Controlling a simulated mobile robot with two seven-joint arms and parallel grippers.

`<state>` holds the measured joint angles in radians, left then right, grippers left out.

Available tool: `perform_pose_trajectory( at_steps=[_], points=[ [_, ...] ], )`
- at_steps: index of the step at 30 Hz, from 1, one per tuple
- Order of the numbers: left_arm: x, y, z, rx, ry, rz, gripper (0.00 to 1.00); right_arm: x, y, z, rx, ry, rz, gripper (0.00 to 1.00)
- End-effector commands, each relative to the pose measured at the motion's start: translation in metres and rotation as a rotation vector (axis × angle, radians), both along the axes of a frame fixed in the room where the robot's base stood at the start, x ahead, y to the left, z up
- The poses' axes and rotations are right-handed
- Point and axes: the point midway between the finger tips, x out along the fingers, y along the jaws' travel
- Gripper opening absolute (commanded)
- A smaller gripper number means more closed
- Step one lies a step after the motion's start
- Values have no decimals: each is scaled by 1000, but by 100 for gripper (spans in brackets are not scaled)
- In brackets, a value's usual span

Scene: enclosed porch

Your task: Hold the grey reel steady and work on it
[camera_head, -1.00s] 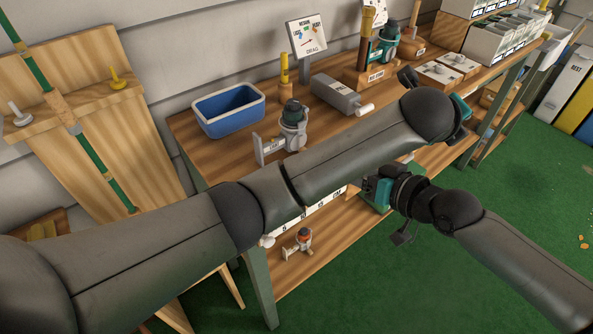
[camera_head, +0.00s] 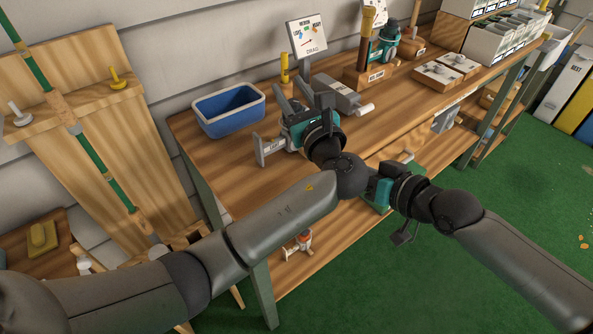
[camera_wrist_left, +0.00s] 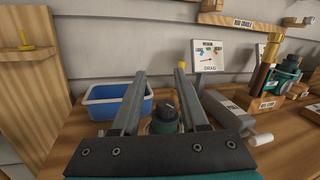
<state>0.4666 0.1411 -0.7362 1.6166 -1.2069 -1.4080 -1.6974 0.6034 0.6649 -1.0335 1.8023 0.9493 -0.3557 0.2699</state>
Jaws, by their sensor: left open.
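The grey reel with its dark and teal top (camera_wrist_left: 165,120) stands on the bench. In the left wrist view it lies between the two fingers of my left gripper (camera_wrist_left: 158,100), which is open. No contact with the fingers can be made out. In the head view my left gripper (camera_head: 303,104) is over the reel's place and hides most of it. A grey bracket with a white label (camera_head: 271,148) shows just left of the gripper. My right gripper (camera_head: 376,190) is at the bench's front edge, its fingers not clearly visible.
A blue bin (camera_head: 229,110) stands left of the reel, a drag sign (camera_head: 307,37) behind it. A grey box with a white knob (camera_head: 338,93) is close on the right. Further right are a wooden stand (camera_head: 372,77) and a board with metal parts (camera_head: 437,75). The front bench top (camera_head: 232,168) is bare.

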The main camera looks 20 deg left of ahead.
Motion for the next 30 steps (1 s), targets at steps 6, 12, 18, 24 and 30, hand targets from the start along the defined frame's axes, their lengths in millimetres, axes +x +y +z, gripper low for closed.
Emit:
perform_pose_trajectory(
  at_steps=[6, 12, 18, 24, 30],
  points=[
    [-55, 37, 10, 206, -71, 211, 44, 0, 0, 0, 0, 0, 0, 50],
    [-107, -10, -46, 124, 69, 278, 44, 0, 0, 0, 0, 0, 0, 50],
    [-128, -41, -73, 46, 168, 274, 44, 0, 0, 0, 0, 0, 0, 50],
    [-125, -36, -78, 35, 185, 275, 44, 0, 0, 0, 0, 0, 0, 50],
    [-103, -8, -77, 39, 183, 275, 44, 0, 0, 0, 0, 0, 0, 50]
  ],
)
